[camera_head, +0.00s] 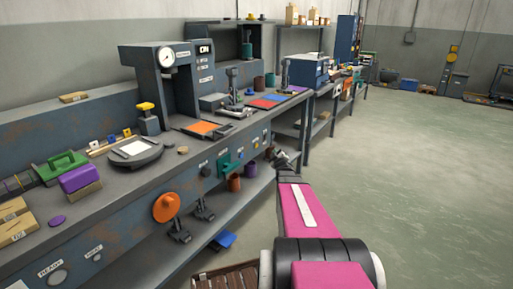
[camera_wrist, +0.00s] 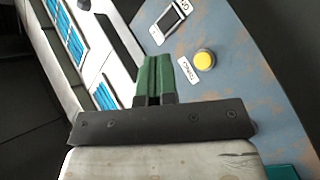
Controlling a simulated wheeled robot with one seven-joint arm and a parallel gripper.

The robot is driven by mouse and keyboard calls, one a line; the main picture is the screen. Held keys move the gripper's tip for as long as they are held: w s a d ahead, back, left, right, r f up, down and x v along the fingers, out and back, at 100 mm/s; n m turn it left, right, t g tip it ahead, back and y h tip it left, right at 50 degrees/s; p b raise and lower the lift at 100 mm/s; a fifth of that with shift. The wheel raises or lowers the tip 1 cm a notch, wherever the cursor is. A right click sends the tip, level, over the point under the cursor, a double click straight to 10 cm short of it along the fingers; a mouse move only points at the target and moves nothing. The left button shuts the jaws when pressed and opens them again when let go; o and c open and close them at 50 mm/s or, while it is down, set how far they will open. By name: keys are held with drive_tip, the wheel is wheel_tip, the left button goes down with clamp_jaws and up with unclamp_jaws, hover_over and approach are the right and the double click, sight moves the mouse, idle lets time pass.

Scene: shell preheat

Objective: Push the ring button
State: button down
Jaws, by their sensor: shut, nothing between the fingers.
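A round yellow button (camera_wrist: 204,60) sits on a blue-grey, rust-spotted panel (camera_wrist: 240,75) in the wrist view. A small white label (camera_wrist: 187,69) beside it is too small to read surely; this may be the ring button. My gripper (camera_wrist: 157,62) has its green fingers closed together, with nothing between them. In the picture its tips lie left of the button and apart from it; their depth to the panel is unclear. In the head view my gripper (camera_head: 278,154) is by the front face of the long bench (camera_head: 225,155), where the button is hard to make out.
A switch plate (camera_wrist: 171,20) is on the panel above the button in the wrist view. An orange disc (camera_head: 165,207) and dark levers stick out from the bench front. A lower shelf (camera_head: 205,235) runs beneath. The floor (camera_head: 400,150) to the right is open.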

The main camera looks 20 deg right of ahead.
drive_tip(key=w+a, duration=0.5)
drive_tip(key=w, duration=0.1)
drive_tip(key=shift+w, duration=0.35)
drive_tip(key=shift+w+a, duration=0.15)
drive_tip(key=shift+a, duration=0.05)
idle(1.9)
drive_tip(key=shift+w+a, duration=0.15)
drive_tip(key=shift+w, duration=0.05)
drive_tip(key=shift+w+a, duration=0.25)
drive_tip(key=shift+w, duration=0.1)
idle(0.9)
drive_tip(key=shift+s+d, duration=0.1)
drive_tip(key=shift+s, duration=0.1)
drive_tip(key=shift+s+d, duration=0.4)
drive_tip(key=shift+s, duration=0.1)
drive_tip(key=shift+s+d, duration=0.1)
idle(0.3)
drive_tip(key=shift+s+d, duration=0.75)
drive_tip(key=shift+s, duration=0.2)
drive_tip(key=shift+s+d, duration=0.7)
drive_tip(key=shift+s, duration=0.25)
